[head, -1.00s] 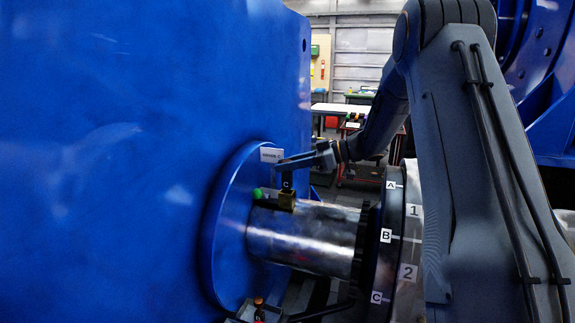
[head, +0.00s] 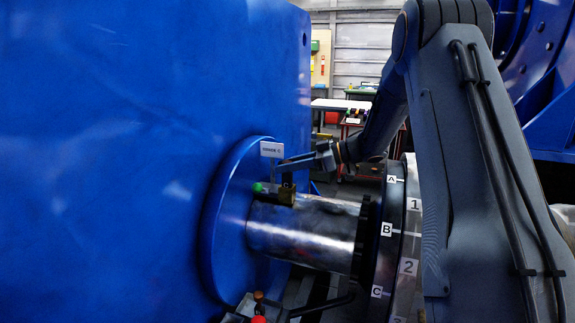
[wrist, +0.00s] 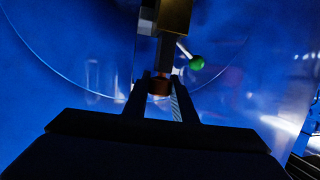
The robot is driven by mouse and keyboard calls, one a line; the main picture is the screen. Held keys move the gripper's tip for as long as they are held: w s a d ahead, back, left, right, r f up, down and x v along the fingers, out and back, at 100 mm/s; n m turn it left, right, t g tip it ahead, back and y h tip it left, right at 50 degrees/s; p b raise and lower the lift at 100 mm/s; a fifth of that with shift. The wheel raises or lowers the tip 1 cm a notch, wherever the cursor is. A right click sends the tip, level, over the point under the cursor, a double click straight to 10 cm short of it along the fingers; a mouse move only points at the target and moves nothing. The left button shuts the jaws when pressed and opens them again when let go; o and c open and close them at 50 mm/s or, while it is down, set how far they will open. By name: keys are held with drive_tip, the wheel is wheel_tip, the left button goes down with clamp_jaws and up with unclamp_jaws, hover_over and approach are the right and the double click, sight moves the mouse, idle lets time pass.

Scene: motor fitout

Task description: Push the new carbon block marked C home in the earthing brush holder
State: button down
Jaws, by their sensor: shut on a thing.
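The brass earthing brush holder (head: 287,196) stands on top of the bare steel shaft, close to the blue end plate. It also shows at the top of the wrist view (wrist: 174,18). The dark carbon block (head: 287,179) stands upright at the holder's mouth, its lower part hidden in the holder. Its C mark cannot be read now. My gripper (head: 284,165) is just above the holder, shut on the block's upper end. In the wrist view the two fingers (wrist: 161,82) close around a brownish end, with the dark block running toward the holder.
A green ball-ended lever (head: 258,188) sits beside the holder. A white "GRADE C" tag (head: 271,149) is on the blue plate behind. The shaft (head: 310,235) runs right to a dark toothed ring and a disc marked A, B, C. A tray (head: 243,312) lies below.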

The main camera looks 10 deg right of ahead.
sight(288, 175)
drive_tip(key=shift+f+b, duration=0.45)
drive_tip(key=shift+f, duration=1.15)
drive_tip(key=c, duration=1.4)
unclamp_jaws()
